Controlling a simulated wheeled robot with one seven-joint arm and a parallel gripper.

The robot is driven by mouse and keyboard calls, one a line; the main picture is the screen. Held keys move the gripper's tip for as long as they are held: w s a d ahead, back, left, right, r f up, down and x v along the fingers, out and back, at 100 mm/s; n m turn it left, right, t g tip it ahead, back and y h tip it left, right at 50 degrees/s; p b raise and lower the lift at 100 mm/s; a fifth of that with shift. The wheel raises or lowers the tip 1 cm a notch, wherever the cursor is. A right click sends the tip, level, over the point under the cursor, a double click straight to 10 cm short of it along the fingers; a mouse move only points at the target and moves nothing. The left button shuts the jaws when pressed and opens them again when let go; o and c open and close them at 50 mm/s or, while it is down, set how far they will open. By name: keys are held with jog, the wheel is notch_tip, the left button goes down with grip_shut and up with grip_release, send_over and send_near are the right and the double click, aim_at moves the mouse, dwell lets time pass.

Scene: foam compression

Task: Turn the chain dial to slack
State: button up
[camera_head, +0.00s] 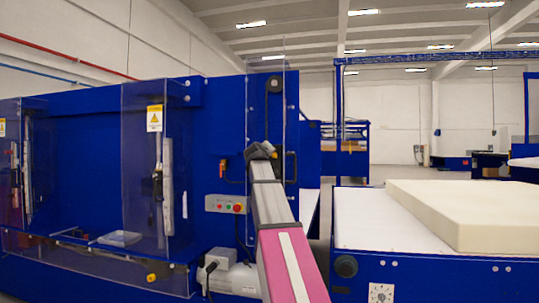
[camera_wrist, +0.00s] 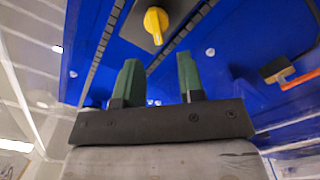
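A yellow dial knob (camera_wrist: 155,20) on a grey plate shows at the top of the wrist view, on the blue machine face. It looks like the chain dial, but no markings can be read. My gripper (camera_wrist: 158,62) has two green fingers spread apart with nothing between them. The knob lies beyond the fingertips, roughly in line with the gap, and is not touched. In the head view my arm reaches up to the blue machine (camera_head: 215,120), and my gripper end (camera_head: 262,151) is close to its face. The dial cannot be made out there.
An orange-and-black handle (camera_wrist: 290,76) sticks out at the right of the wrist view. A button panel (camera_head: 226,204) and a grey motor (camera_head: 234,277) are beside my arm. Clear guards (camera_head: 147,130) stand left. A foam block (camera_head: 480,205) lies on the right-hand table (camera_head: 365,225).

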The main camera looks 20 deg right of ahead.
aim_at(273, 155)
jog(key=v, duration=0.5)
jog(key=shift+s+a, duration=0.2)
jog(key=shift+s, duration=0.1)
jog(key=w+d+m+g, duration=0.1)
jog(key=w+d+g, duration=0.1)
jog(key=w+d+m+g+h, duration=0.1)
jog(key=w+d, duration=0.1)
jog(key=w, duration=0.1)
jog(key=w+d+f+m+g, duration=0.1)
jog(key=w+d+g, duration=0.1)
jog(key=w, duration=0.1)
jog(key=shift+d+g+h, duration=0.25)
jog(key=shift+g+h, duration=0.05)
dwell(0.3)
jog(key=c, duration=0.6)
